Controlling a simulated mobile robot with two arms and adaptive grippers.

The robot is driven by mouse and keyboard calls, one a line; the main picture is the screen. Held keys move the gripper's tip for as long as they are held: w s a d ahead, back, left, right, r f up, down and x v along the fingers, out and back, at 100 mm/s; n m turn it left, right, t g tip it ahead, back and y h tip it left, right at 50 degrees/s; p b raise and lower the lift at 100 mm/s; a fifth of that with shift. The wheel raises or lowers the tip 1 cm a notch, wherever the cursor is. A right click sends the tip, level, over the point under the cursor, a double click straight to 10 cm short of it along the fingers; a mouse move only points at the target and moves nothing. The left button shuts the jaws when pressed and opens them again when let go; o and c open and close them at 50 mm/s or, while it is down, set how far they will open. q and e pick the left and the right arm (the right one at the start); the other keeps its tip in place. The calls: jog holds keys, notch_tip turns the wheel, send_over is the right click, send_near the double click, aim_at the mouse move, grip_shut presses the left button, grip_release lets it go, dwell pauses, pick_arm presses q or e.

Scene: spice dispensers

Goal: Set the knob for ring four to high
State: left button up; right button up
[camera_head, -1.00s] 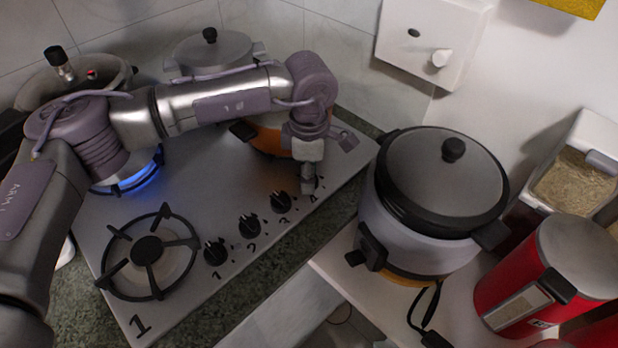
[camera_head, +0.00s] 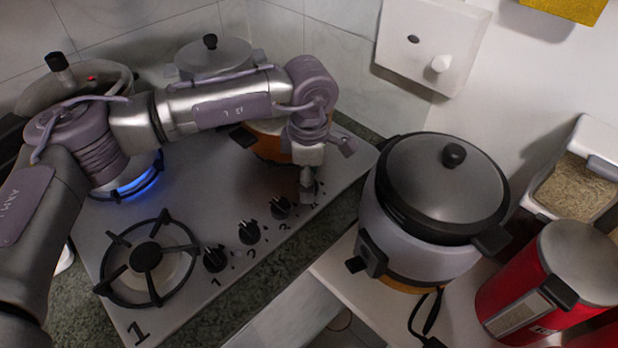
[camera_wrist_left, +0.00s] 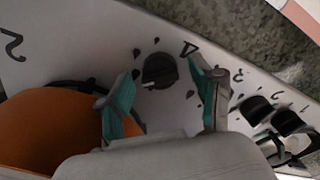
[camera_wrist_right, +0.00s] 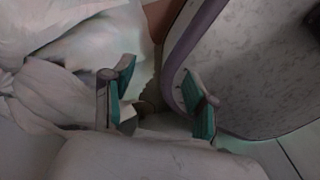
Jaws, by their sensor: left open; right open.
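The black knob for ring four (camera_wrist_left: 160,72) sits between the open fingers of my left gripper (camera_wrist_left: 163,92) in the left wrist view, beside the printed 4. I cannot tell whether the fingers touch it. In the head view my left gripper (camera_head: 306,190) points down at the end of the knob row and mostly hides that knob. Knobs one (camera_head: 215,258), two (camera_head: 249,231) and three (camera_head: 280,207) stand in a row along the stove's (camera_head: 195,200) front edge. My right gripper (camera_wrist_right: 158,100) is open and empty, away from the stove.
An orange pot (camera_head: 268,148) stands close behind my left gripper. A pot on the left sits over a lit blue flame (camera_head: 135,184). A rice cooker (camera_head: 425,250) stands right of the stove, with red canisters (camera_head: 515,300) beyond. The front left burner (camera_head: 147,256) is empty.

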pick_arm(q)
notch_tip(320, 180, up, 12)
dwell(0.4)
jog(key=shift+f, duration=0.2)
